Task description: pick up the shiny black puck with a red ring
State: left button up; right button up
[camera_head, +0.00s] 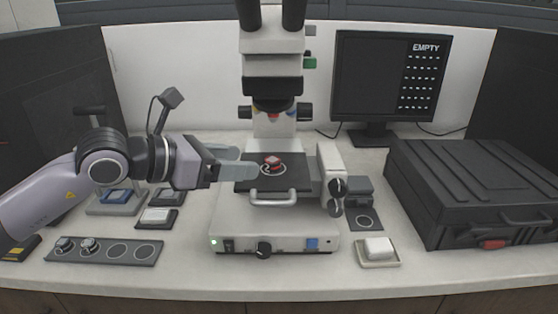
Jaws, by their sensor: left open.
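A small puck (273,161) with red on it sits inside a white ring mark on the dark stage (297,181) of the microscope. Its finer detail is too small to tell. My left gripper (248,163) reaches in from the left, just left of this puck, at the stage's left edge. Its two pale fingers are apart and nothing shows between them. The near finger's tip is close to the puck; I cannot tell if they touch. My right gripper is not in view.
The microscope (272,60) rises over the stage. A dark tray (140,253) at the front left holds two metallic pucks and two bare ring marks. A black case (460,185) fills the right. A monitor (370,80) reading "EMPTY" stands behind. A white block (378,247) sits front right.

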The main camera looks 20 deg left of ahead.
aim_at(271, 160)
pick_arm(q)
jog(key=x, duration=0.1)
jog(key=p+x, duration=0.1)
jog(key=x, duration=0.1)
jog(key=p+x, duration=0.1)
jog(key=x, duration=0.1)
jog(key=shift+w+d+r, duration=0.1)
jog(key=shift+d+r, duration=0.25)
jog(key=shift+d, duration=0.1)
jog(key=shift+w+d+f, duration=0.15)
jog(key=shift+w+f, duration=0.05)
jog(key=shift+w, duration=0.05)
jog(key=c, duration=1.1)
